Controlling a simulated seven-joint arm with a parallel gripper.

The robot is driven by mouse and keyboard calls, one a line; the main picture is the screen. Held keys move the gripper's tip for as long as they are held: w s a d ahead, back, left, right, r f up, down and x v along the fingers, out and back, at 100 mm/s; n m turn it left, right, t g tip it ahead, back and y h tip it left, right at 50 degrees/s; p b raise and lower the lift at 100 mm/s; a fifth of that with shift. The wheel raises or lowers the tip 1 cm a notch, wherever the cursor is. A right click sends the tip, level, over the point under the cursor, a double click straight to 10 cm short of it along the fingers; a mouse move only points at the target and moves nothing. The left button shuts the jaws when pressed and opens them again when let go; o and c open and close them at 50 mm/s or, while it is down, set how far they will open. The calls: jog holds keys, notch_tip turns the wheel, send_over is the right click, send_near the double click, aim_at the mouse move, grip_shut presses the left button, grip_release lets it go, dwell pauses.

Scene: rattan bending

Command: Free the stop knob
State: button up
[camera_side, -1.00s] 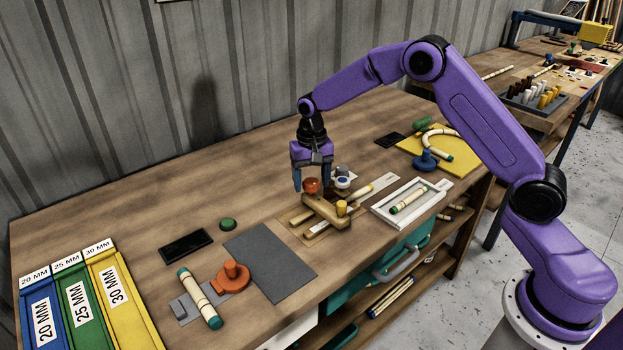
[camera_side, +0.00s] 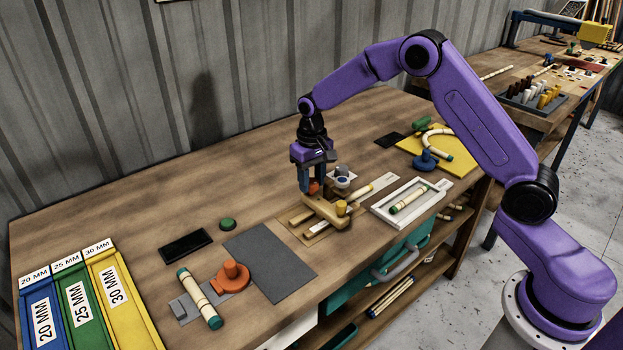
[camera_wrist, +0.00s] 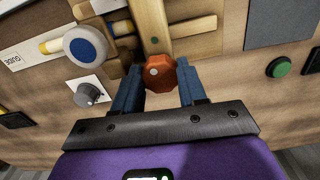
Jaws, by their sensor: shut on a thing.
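The stop knob (camera_wrist: 161,73) is a small orange-red, many-sided knob with a pale dot, on the wooden jig (camera_side: 326,212). In the side view the knob (camera_side: 314,188) is partly hidden by my fingers. My gripper (camera_side: 310,190) points down over the jig's left end. In the wrist view the blue fingers of my gripper (camera_wrist: 161,80) sit on either side of the knob, shut on it. A light wooden arm (camera_wrist: 149,22) of the jig runs away from the knob. The knob's underside is hidden.
A white tray (camera_side: 438,189) lies right; a grey mat (camera_side: 270,262) lies left.

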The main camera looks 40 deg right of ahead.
aim_at(312, 182)
jog(key=n, duration=0.7)
jog(key=shift+w+d, duration=0.1)
jog(key=n, duration=0.7)
jog(key=shift+w, duration=0.1)
jog(key=shift+r, duration=0.1)
dwell(0.4)
jog(key=o, duration=1.1)
jog(key=shift+c, duration=0.2)
notch_tip(312, 182, up, 17)
jog(key=shift+r, duration=0.15)
